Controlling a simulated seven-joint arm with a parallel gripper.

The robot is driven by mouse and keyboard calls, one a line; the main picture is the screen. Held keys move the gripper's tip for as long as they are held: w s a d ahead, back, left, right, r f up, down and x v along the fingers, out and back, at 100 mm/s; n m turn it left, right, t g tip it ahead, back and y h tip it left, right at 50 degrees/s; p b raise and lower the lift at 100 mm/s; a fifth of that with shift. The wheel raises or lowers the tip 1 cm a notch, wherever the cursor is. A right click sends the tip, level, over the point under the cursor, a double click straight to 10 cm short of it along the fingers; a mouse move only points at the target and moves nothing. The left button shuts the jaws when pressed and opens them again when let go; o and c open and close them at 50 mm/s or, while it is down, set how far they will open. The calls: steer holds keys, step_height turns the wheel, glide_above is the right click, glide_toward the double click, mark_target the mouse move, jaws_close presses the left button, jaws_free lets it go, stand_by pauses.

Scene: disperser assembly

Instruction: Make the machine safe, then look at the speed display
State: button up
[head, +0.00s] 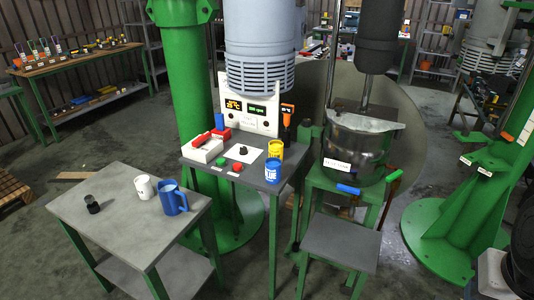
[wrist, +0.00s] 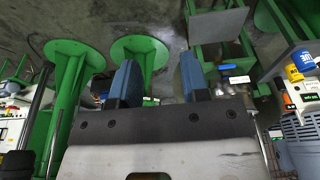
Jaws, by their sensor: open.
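The disperser's control panel (head: 232,121) stands at the back of the small grey table under the grey motor (head: 262,45). It has an orange-lit readout (head: 233,104) and a green-lit readout (head: 257,110); their digits are too small to read surely. On the table in front are a green button (head: 222,163), a red button (head: 237,168), a black knob (head: 243,150) and a white box with a red top (head: 205,148). My gripper (wrist: 158,82) shows in the wrist view, its two blue fingers apart with nothing between them. It is away from the controls.
A yellow can (head: 276,149) and a blue can (head: 273,171) stand at the control table's right edge. The mixing vessel (head: 352,150) is right of them. The left table (head: 115,215) holds a blue mug (head: 172,198), a white cup (head: 144,188) and a black object (head: 92,204).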

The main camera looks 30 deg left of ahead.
jaws_close()
stand_by(1.5)
